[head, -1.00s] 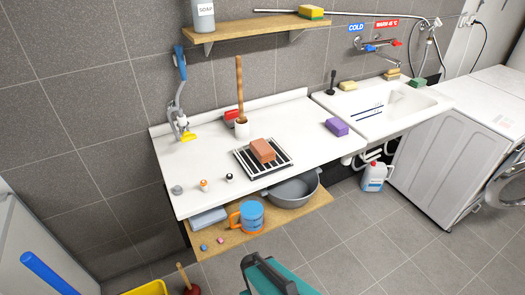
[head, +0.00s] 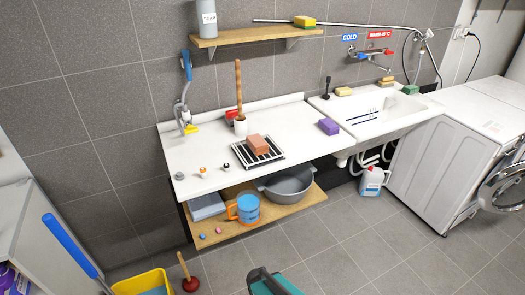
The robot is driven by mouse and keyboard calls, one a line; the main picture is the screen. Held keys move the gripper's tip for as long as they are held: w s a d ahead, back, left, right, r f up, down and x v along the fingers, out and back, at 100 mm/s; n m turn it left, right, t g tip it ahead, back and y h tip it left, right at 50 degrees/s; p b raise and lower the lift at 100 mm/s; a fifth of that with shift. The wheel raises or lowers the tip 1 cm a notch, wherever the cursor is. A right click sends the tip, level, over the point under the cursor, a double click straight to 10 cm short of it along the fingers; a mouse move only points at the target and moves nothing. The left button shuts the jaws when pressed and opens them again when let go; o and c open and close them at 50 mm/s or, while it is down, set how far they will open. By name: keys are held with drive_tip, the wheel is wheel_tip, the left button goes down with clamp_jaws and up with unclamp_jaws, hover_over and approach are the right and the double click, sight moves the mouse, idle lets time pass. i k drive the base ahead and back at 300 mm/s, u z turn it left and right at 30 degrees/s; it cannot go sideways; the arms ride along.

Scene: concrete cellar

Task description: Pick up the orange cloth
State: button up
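An orange-brown, block-shaped thing (head: 257,144) lies on a black-and-white striped rack (head: 240,156) on the white worktop; it is the clearest orange thing in view. I cannot tell from here whether it is a folded cloth. No other orange cloth is plain to see. A teal and dark shape at the bottom edge, cut off by the frame, may be part of my arm. No gripper fingers show.
The worktop (head: 200,150) also bears small knobs, a wooden-handled tool and a purple sponge (head: 329,127). Below, a shelf (head: 283,209) holds a grey basin (head: 288,187) and a blue mug (head: 247,207). A yellow bucket (head: 153,276) and plunger (head: 190,284) stand on the floor.

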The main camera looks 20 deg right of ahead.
sight(255, 142)
drive_tip(key=k, duration=0.25)
drive_tip(key=u, duration=3.25)
drive_tip(key=k, duration=0.85)
drive_tip(key=u, duration=0.05)
